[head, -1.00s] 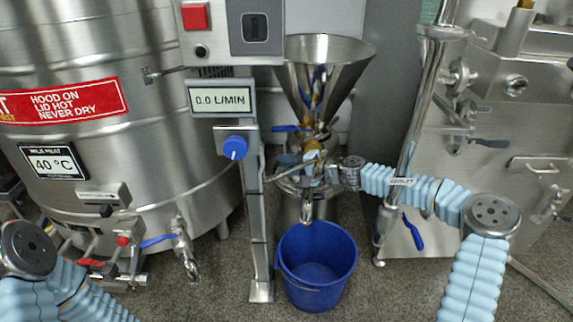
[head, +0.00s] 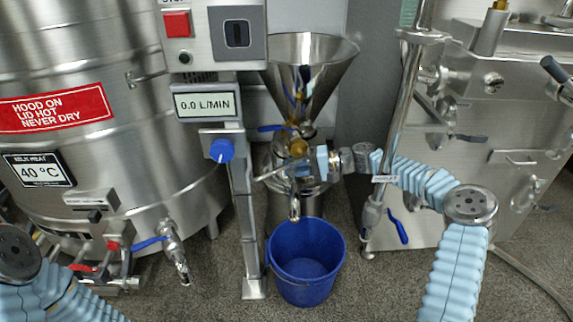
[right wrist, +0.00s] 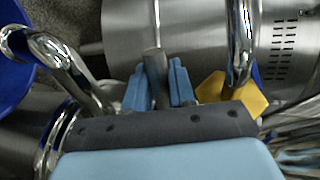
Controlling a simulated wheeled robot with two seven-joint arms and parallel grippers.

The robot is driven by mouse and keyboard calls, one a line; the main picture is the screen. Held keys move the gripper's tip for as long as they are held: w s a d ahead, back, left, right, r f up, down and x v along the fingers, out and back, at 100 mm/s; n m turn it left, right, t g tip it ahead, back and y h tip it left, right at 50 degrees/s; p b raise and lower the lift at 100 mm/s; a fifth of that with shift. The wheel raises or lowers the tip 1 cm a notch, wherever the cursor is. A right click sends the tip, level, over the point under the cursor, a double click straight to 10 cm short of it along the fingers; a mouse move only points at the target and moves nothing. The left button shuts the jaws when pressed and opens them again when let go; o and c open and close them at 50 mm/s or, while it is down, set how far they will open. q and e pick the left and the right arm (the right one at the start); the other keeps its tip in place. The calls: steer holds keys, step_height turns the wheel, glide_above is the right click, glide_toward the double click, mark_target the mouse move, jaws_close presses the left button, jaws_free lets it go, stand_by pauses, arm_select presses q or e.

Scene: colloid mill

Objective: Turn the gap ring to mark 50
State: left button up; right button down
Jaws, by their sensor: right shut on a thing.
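The colloid mill stands in the middle of the head view, with a steel funnel (head: 305,80) on top and a steel outlet spout (head: 294,207) in front. Its gap ring is at the body below the funnel, small and partly hidden; I cannot read its marks. My right gripper (head: 322,162) is at the right side of the mill body. In the right wrist view, its two blue fingers (right wrist: 157,88) are shut on a dark grey handle (right wrist: 153,65) between them. The left arm comes in at the lower left; its gripper is out of the picture.
A blue bucket (head: 305,265) stands on the floor under the spout. A post with a blue knob (head: 222,150) stands left of the mill. A big steel tank (head: 90,130) fills the left. A steel pipe (head: 398,120) rises right of the mill, close to my right arm.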

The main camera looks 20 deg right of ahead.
steer(key=shift+d, duration=0.2)
steer(key=c, duration=1.1)
jaws_free()
